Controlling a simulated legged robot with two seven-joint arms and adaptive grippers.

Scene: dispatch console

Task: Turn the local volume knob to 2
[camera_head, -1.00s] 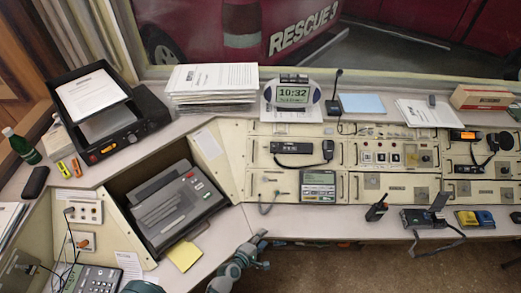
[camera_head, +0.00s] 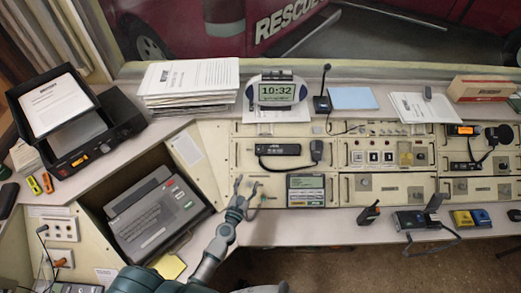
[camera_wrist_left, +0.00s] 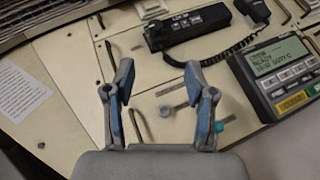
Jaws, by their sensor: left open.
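My left gripper (camera_head: 247,188) is open in front of the lower-left cream console panel (camera_head: 240,160), left of the keypad unit with a small screen (camera_head: 306,189). In the left wrist view, the open fingers (camera_wrist_left: 158,70) point toward this panel with nothing between them. A small metal fitting (camera_wrist_left: 165,111) shows on the panel between the fingers, and a teal piece (camera_wrist_left: 222,127) shows just right of the right finger. I cannot tell which fitting is the local volume knob; its label and setting are not readable. My right gripper is not in view.
A black radio unit (camera_head: 278,149) with a hand microphone (camera_head: 316,151) is above the gripper. A sunken printer-like machine (camera_head: 156,215) lies to the left. A handheld radio (camera_head: 368,213) stands on the desk to the right.

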